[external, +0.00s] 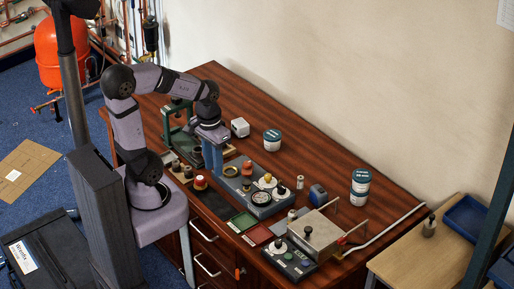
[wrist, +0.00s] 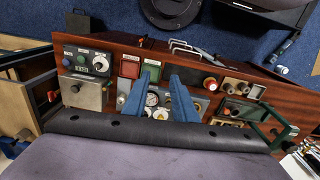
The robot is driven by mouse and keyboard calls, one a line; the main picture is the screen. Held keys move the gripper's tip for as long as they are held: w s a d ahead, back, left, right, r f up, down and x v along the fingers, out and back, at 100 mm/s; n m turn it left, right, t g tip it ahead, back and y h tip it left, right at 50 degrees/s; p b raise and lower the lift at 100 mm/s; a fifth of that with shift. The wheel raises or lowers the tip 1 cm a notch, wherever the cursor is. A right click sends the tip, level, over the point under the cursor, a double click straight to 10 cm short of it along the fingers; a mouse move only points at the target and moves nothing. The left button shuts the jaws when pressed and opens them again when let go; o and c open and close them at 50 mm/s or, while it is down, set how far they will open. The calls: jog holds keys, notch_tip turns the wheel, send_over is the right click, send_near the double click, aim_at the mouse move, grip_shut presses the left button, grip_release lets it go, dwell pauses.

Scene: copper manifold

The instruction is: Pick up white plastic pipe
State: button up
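My gripper (external: 213,171) points down above the table, left of the grey fixture block (external: 262,202). Its two blue fingers stand apart with nothing seen between them; the wrist view also shows my gripper (wrist: 157,81) open. A short whitish cylinder (external: 300,182) stands right of the grey block, well away from the fingers. A long thin white bent line (external: 388,233), pipe or cable, lies along the table's right end. I cannot tell for sure which of these is the white plastic pipe. Neither is clearly made out in the wrist view.
A red-topped part (external: 200,182) and a dark mat sit near the front edge. Green and red trays (external: 257,235), a metal box (external: 315,232), a blue device (external: 318,194) and labelled tubs (external: 360,186) stand further right.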

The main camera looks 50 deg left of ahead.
jog(key=w+a+f+n+t+h+b, duration=0.1)
jog(key=w+a+f+n+t+b, duration=0.1)
jog(key=w+n+b, duration=0.25)
jog(key=w+a+f+n+t+h+b, duration=0.1)
jog(key=w+f+n+b, duration=0.2)
jog(key=w+n, duration=0.3)
jog(key=w+a+n+t+b, duration=0.4)
jog(key=w+a+n+b, duration=0.35)
jog(key=a+n, duration=0.3)
jog(key=a+r+n+t+y+b, duration=0.25)
jog(key=a+n+y+b, duration=0.2)
jog(key=a+n, duration=0.7)
jog(key=a+r+n+t+y+b, duration=0.25)
jog(key=a+n+b, duration=0.4)
jog(key=a, duration=0.75)
jog(key=shift+n, duration=0.4)
jog(key=f, duration=0.7)
jog(key=f+p, duration=0.1)
jog(key=f, duration=0.5)
jog(key=f+p, duration=0.1)
jog(key=f, duration=0.6)
jog(key=shift+w+d+f, duration=0.2)
jog(key=shift+d+f, duration=0.1)
jog(key=shift+d, duration=0.1)
jog(key=shift+f, duration=0.2)
jog(key=shift+y, duration=0.3)
jog(key=shift+p+x, duration=0.3)
jog(key=shift+x, duration=3.4)
